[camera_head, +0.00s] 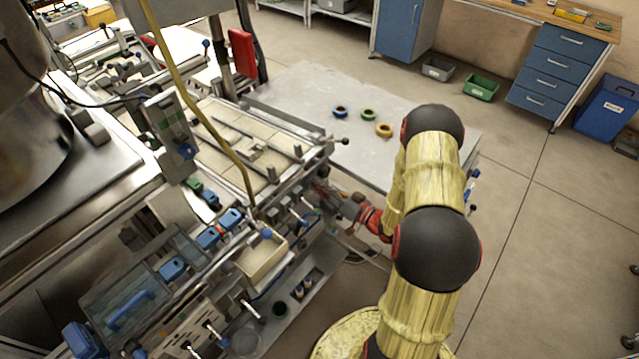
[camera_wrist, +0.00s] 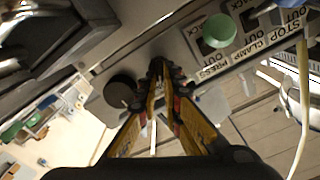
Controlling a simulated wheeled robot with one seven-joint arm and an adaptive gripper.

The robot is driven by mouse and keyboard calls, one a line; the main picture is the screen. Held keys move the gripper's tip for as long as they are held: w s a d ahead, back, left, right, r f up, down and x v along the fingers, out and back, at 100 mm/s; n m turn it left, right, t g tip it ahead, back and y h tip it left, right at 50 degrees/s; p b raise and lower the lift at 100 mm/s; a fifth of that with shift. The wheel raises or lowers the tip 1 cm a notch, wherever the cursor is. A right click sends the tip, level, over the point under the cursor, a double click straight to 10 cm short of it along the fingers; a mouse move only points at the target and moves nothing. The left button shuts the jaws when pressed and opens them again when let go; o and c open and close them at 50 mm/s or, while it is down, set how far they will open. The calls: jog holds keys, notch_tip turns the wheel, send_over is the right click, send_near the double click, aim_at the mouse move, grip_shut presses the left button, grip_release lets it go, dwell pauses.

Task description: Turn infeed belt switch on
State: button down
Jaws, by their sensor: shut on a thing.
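In the wrist view, my gripper (camera_wrist: 163,80) has its yellow fingers brought together at the face of a grey control panel (camera_wrist: 145,52). The fingertips are shut on a small switch on the panel, which they hide almost wholly; I cannot tell its position. A round black knob (camera_wrist: 120,91) is just left of the fingertips. A green round button (camera_wrist: 217,30) is at the upper right, near printed labels reading PRESS, STOP and CLAMP. No infeed belt label is readable. In the head view, my gripper (camera_head: 328,194) reaches the machine's right side, its tips hard to make out.
A cream tray (camera_head: 262,262) sits on the machine's front. Open floor lies to the right. Metal rods stick out near my gripper.

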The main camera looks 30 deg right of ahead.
jog(key=shift+m, duration=0.7)
jog(key=c, duration=2)
grip_release()
jog(key=shift+d, duration=0.1)
jog(key=shift+o, duration=0.2)
jog(key=v, duration=1.2)
